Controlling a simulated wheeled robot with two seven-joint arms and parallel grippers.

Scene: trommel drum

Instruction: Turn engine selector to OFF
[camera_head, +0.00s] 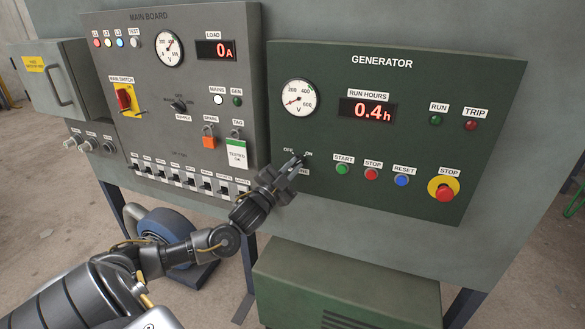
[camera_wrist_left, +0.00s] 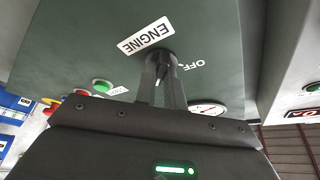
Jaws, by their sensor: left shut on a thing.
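The engine selector is a small dark knob on the green generator panel (camera_head: 420,75), between the OFF label (camera_head: 288,150) and the ON label (camera_head: 309,154). My left gripper (camera_head: 297,164) is at the knob and largely covers it in the head view. In the left wrist view, the gripper's two fingers (camera_wrist_left: 161,82) are shut on the engine selector (camera_wrist_left: 160,58), just below the ENGINE label (camera_wrist_left: 146,35). The OFF label (camera_wrist_left: 193,65) is to its right and the partly hidden ON label (camera_wrist_left: 118,91) to its left. I cannot tell the knob's exact pointing. My right gripper is not in view.
START (camera_head: 342,168), STOP (camera_head: 371,174) and RESET (camera_head: 402,180) buttons sit right of the selector. A red emergency stop (camera_head: 444,190) is farther right. The grey main board (camera_head: 190,80) with switches is left. A green box (camera_head: 345,285) stands below.

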